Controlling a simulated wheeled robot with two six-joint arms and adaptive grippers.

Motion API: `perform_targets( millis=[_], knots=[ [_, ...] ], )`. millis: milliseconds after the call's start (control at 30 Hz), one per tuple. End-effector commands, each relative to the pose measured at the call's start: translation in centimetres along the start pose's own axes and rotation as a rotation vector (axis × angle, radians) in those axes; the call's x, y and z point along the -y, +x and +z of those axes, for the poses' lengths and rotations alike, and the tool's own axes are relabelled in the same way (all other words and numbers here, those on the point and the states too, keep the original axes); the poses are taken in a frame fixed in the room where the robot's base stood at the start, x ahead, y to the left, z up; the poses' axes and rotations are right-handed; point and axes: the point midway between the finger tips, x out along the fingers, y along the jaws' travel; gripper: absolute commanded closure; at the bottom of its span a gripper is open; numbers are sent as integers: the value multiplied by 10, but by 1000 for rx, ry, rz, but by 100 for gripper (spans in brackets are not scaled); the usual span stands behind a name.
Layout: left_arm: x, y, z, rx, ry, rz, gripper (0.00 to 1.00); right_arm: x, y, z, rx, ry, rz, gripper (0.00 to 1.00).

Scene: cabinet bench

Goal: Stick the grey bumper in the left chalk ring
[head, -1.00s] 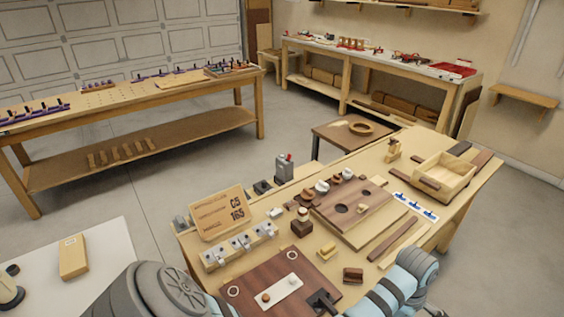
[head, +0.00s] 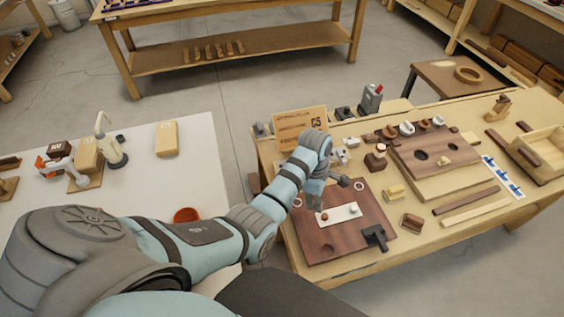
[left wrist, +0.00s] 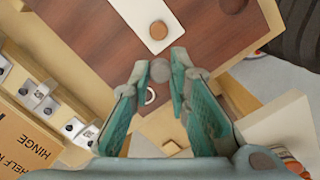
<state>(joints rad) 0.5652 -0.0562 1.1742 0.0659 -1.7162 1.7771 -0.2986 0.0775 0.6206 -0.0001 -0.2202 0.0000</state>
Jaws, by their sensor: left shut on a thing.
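My left gripper (head: 316,196) is above the left part of the dark brown board (head: 320,240). In the left wrist view, its fingertips (left wrist: 160,72) are shut on the small round grey bumper (left wrist: 160,70). The left chalk ring (head: 297,202) is a thin white circle on the board. It shows just beside the bumper in the left wrist view (left wrist: 150,96), partly behind a finger. The other chalk ring (head: 358,185) lies at the board's far right. My right gripper is not in view.
A white strip (head: 338,214) on the board bears a brown disc (head: 323,217). A black fixture (head: 375,237) stands at the board's right edge. A card sign (head: 300,124) and metal hinge pieces (left wrist: 37,93) are close by. Small wooden blocks (head: 394,192) lie to the right.

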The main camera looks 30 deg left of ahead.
Motion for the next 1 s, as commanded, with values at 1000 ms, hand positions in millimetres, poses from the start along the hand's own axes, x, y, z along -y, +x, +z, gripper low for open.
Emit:
perform_targets(
  millis=[1000],
  knots=[
    [-23,44,-70,5,-86,17,92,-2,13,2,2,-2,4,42]
  ],
)
